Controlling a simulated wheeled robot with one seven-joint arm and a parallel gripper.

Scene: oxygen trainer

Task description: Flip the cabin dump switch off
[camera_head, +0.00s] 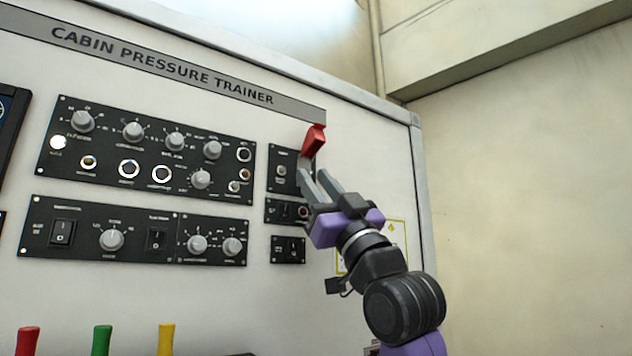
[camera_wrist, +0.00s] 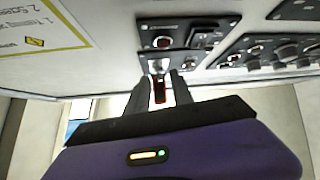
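A small black switch panel (camera_head: 279,182) is on the right of the white trainer board. A red switch guard (camera_head: 313,141) sticks out from its right side, tilted up and outward. The red guard also shows in the wrist view (camera_wrist: 159,92), in the gap between my fingers. My gripper (camera_head: 313,178) is just below the guard in the head view, with its two fingers apart and pointing up at the panel. The switch lever under the guard is not clearly seen; my fingers and the guard cover that part. I cannot tell whether a finger touches it. Panel labels are too small to read.
Two small switch panels (camera_head: 288,249) sit below, close to my gripper. Wide knob panels (camera_head: 150,150) lie to the left. Red, green and yellow levers (camera_head: 102,340) stand at the bottom left. A yellow-edged placard (camera_head: 398,238) is right of my wrist.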

